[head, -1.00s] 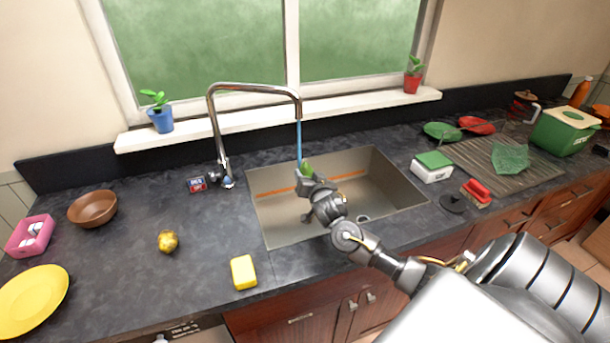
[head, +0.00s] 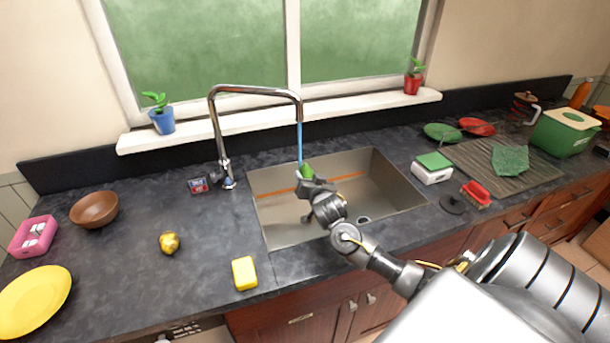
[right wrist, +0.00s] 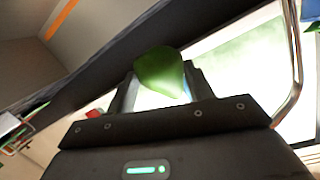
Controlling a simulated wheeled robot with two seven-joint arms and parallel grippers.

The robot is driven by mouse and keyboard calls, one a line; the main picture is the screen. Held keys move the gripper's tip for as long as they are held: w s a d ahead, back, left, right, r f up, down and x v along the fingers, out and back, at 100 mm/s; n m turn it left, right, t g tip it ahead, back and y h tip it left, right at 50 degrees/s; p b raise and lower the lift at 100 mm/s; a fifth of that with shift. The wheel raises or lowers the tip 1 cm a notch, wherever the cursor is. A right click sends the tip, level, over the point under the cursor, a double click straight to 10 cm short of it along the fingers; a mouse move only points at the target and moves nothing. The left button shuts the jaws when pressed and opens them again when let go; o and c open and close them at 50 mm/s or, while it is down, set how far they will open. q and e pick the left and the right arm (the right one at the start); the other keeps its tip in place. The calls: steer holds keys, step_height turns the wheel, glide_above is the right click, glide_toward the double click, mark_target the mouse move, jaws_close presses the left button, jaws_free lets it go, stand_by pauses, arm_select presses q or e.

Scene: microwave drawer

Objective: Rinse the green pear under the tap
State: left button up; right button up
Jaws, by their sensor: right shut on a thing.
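The green pear (head: 307,172) is held in my right gripper (head: 310,183), over the sink (head: 385,185). In the right wrist view the pear (right wrist: 162,76) sits between the two fingers of the gripper (right wrist: 160,85). The tap (head: 256,90) arches over the sink, and a thin blue stream of water (head: 299,135) runs from its spout down to the pear. The stream's lower end meets the top of the pear. The gripper hides part of the pear and of the basin. My left gripper is not in view.
A yellow sponge (head: 244,273) and a yellow fruit (head: 169,243) lie left of the sink. A brown bowl (head: 94,210) and a yellow plate (head: 35,300) are farther left. A green-lidded box (head: 432,168) and a red brush (head: 476,193) stand close to the sink's right side.

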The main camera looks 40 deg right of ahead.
stand_by(0.3)
steer(key=f+p+v, duration=0.1)
steer(key=p+v, duration=0.3)
steer(key=v, duration=0.3)
steer(key=shift+s+d+f+p, duration=0.15)
steer(key=shift+s+f+p, duration=0.15)
steer(key=shift+s, duration=0.4)
steer(key=shift+r, duration=0.1)
stand_by(1.0)
steer(key=shift+s+a+r+p, duration=0.25)
steer(key=shift+s+r+p, duration=0.35)
steer(key=shift+s, duration=0.2)
steer(key=shift+s+a+r+p, duration=0.2)
steer(key=shift+s+r+p, duration=0.25)
steer(key=shift+s+r, duration=0.3)
steer(key=shift+s+a+r+p, duration=0.25)
steer(key=shift+s+r+p, duration=0.35)
steer(key=shift+s, duration=0.25)
